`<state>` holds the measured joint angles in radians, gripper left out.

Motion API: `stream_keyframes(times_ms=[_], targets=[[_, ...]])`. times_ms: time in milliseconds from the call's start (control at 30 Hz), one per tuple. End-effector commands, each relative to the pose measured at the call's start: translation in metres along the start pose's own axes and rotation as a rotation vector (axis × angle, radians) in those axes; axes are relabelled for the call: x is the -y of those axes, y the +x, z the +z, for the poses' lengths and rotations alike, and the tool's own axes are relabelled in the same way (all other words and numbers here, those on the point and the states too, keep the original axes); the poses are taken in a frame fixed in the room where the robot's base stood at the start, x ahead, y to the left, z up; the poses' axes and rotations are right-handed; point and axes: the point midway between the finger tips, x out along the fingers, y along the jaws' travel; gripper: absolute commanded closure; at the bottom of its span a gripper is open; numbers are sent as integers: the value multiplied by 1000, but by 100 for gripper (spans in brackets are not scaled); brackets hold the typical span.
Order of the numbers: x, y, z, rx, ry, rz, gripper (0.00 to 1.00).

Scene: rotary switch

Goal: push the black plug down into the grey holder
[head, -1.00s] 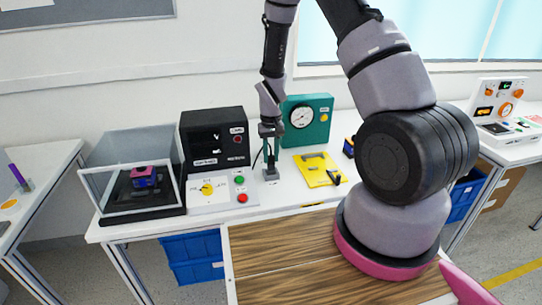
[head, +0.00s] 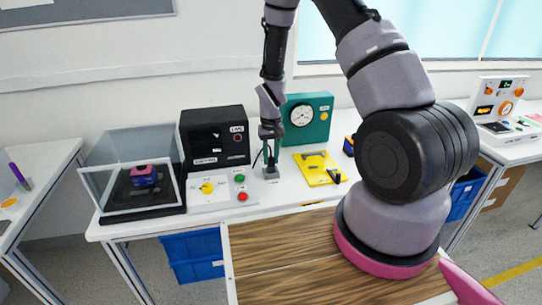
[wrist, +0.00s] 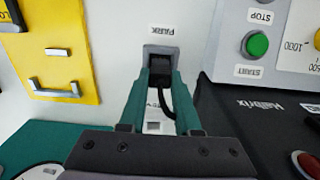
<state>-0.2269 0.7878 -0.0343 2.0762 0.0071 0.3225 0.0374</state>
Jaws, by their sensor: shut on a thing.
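The black plug (wrist: 161,68) sits at the grey holder (wrist: 162,49), with its upper part showing above the holder in the wrist view. A black cable runs from the plug back between my fingers. My gripper (wrist: 161,82) is shut on the plug, one teal finger on each side of it. In the head view my gripper (head: 271,158) points down at the grey holder (head: 271,174) on the white bench. How deep the plug sits is hard to tell, as the fingers hide part of it.
A yellow plate with handles (head: 320,168) lies right of the holder. A panel with a yellow dial and green and red buttons (head: 216,190) is on the left. A black box (head: 214,137) and a teal gauge box (head: 307,119) stand behind. A glass case (head: 132,170) is farther left.

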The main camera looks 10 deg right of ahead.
Motion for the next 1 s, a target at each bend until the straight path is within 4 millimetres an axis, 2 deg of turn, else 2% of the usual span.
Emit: stream_keyframes(times_ms=[800,833,900,933,1000], targets=[[0,20,0,-1,-1,0,100],[0,21,0,-1,-1,0,65],[0,20,0,-1,-1,0,38],[0,20,0,-1,-1,0,34],[0,20,0,-1,-1,0,34]])
